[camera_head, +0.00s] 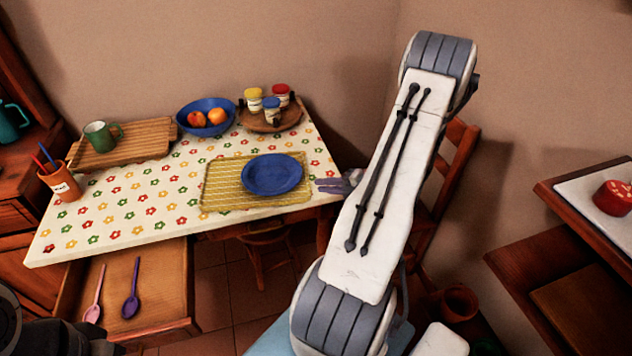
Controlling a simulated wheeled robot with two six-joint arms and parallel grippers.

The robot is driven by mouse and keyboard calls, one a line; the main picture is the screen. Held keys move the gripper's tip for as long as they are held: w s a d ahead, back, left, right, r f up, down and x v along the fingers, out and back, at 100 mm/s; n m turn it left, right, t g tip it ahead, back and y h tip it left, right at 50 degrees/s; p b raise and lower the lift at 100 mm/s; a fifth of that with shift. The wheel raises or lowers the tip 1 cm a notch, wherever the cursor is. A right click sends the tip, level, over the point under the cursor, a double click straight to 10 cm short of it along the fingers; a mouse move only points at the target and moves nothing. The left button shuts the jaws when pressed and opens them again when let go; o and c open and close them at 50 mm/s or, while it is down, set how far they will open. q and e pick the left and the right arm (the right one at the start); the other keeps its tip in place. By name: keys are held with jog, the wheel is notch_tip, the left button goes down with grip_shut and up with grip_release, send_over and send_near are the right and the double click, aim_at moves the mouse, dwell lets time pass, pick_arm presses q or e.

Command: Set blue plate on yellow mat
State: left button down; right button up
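The blue plate (272,174) lies flat on the yellow mat (222,190), towards its right half. The mat's woven surface shows on the plate's left and around its edges. My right gripper (326,186) is just right of the mat, at the table's right edge, with its fingers pointing left. A small gap shows between it and the plate, and I see nothing held in it. It is too small to tell whether its fingers are apart. Dark parts of my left arm show at the bottom left corner; the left fingertips cannot be made out.
Behind the mat are a blue bowl of fruit (205,117) and a round wooden tray (290,121) with several jars. A green mug (99,136) stands on a wooden board (150,146). An open drawer (150,285) holds two spoons. The table's front left is clear.

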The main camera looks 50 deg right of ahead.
jog(key=shift+v, duration=0.85)
